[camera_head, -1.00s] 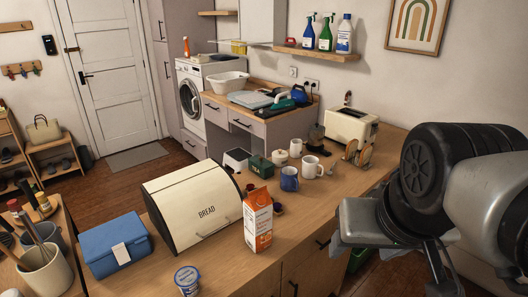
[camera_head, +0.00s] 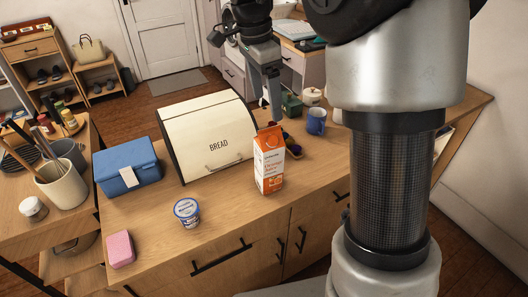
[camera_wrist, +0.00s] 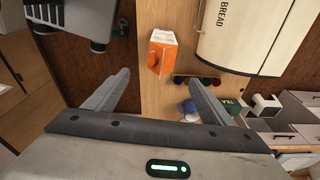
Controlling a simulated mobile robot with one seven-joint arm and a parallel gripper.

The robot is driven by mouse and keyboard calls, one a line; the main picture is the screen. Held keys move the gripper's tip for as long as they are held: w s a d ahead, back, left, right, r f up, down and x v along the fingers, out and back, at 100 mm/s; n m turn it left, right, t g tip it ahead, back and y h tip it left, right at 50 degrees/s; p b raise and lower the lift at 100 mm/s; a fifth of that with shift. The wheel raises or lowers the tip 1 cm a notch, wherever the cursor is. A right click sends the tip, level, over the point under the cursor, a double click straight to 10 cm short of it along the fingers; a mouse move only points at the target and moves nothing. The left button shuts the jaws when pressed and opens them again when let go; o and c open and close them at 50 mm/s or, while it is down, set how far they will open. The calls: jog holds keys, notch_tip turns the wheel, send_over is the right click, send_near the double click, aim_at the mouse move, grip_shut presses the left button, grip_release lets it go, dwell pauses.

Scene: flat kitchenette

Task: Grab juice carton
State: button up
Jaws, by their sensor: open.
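The juice carton (camera_head: 269,160) is orange and white and stands upright on the wooden counter, right of the bread box. In the wrist view the carton (camera_wrist: 161,52) lies ahead of the fingers, near the line between them, and apart from both. My gripper (camera_head: 272,112) is above and behind the carton in the head view, pointing down. In the wrist view my gripper (camera_wrist: 160,85) has its two fingers spread wide with nothing between them.
The cream bread box (camera_head: 206,134) stands close left of the carton. A blue mug (camera_head: 316,121) and small dark red items (camera_head: 290,146) are behind it. A yogurt cup (camera_head: 187,213), a pink sponge (camera_head: 120,249) and a blue box (camera_head: 128,168) are to the left. The counter front is clear.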

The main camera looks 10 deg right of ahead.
aim_at(270, 131)
jog(key=f, duration=0.5)
jog(key=d+f, duration=0.1)
jog(key=f, duration=0.2)
jog(key=shift+w+d+f, duration=0.1)
jog(key=shift+f, duration=0.1)
jog(key=shift+w+d+f+p, duration=0.1)
jog(key=shift+f+p, duration=0.1)
jog(key=shift+f, duration=1.35)
jog(key=shift+w+d+f+p, duration=0.1)
jog(key=shift+f+p, duration=0.05)
jog(key=shift+f, duration=1.35)
jog(key=shift+c, duration=0.3)
jog(key=c, duration=1.8)
jog(key=shift+w+r, duration=0.1)
jog(key=shift+w, duration=0.05)
grip_shut()
jog(key=shift+r, duration=0.1)
